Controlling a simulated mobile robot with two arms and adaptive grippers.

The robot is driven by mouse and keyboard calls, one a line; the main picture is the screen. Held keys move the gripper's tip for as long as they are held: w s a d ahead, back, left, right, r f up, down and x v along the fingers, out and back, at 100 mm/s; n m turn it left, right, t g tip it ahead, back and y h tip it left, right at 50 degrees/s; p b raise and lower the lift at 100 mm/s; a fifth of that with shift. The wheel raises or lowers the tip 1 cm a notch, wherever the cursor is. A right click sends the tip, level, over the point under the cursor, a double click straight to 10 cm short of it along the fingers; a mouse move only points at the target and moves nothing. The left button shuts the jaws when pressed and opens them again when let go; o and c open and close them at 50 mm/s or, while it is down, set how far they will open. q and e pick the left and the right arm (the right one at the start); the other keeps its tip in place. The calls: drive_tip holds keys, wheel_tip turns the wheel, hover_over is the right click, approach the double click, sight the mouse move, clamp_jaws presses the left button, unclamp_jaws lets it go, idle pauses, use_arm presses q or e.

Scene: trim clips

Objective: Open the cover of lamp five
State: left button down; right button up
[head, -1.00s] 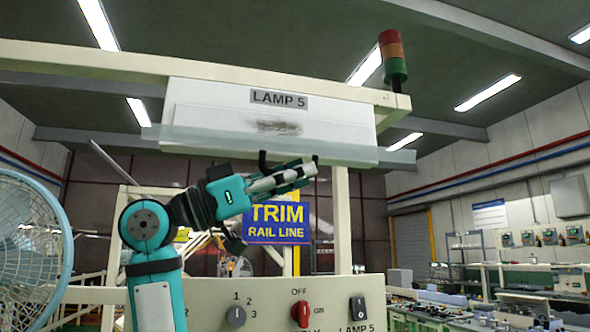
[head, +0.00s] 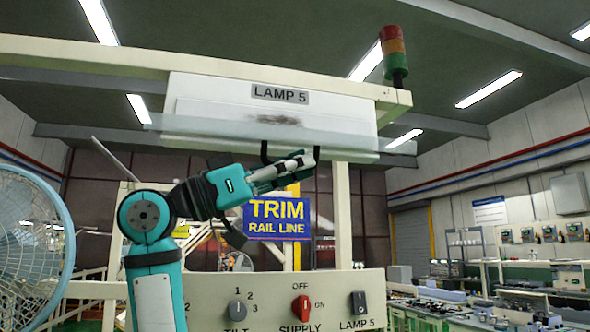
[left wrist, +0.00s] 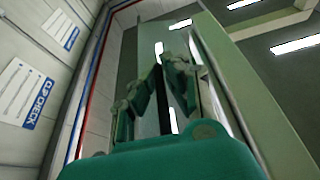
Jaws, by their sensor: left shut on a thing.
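The lamp 5 housing (head: 205,92) is a white box with a LAMP 5 label, high on the cream frame. Its cover (head: 350,143) is a pale translucent panel along the underside and looks lowered flat or nearly so. A black handle (head: 264,152) hangs under it, partly hidden by my fingers. My left gripper (head: 305,160) is at this handle, below the cover. In the left wrist view its fingers (left wrist: 159,75) are closed around a dark bar (left wrist: 161,105), which appears to be the handle. My right gripper is in neither view.
A control panel (head: 270,290) below carries a tilt knob (head: 235,309), a red supply knob (head: 300,307) and a lamp 5 switch (head: 359,303). A blue fan (head: 25,245) stands at left. A signal light (head: 394,55) tops the frame's right end.

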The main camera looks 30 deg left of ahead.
use_arm(q)
drive_tip(key=shift+s+d+r+n+t+y, duration=0.15)
drive_tip(key=shift+r+n+t+y, duration=0.15)
drive_tip(key=shift+n, duration=0.5)
drive_tip(key=shift+s+d+r+n+t+y, duration=0.1)
drive_tip(key=shift+r+n+t+y, duration=0.15)
drive_tip(key=shift+n, duration=0.55)
drive_tip(key=shift+s+d+r+n+t+y, duration=0.15)
drive_tip(key=shift+r+n+t+y, duration=0.15)
drive_tip(key=shift+n, duration=0.5)
drive_tip(key=shift+f, duration=0.15)
drive_tip(key=c, duration=1.4)
unclamp_jaws()
drive_tip(key=shift+w, duration=0.1)
drive_tip(key=v, duration=1.2)
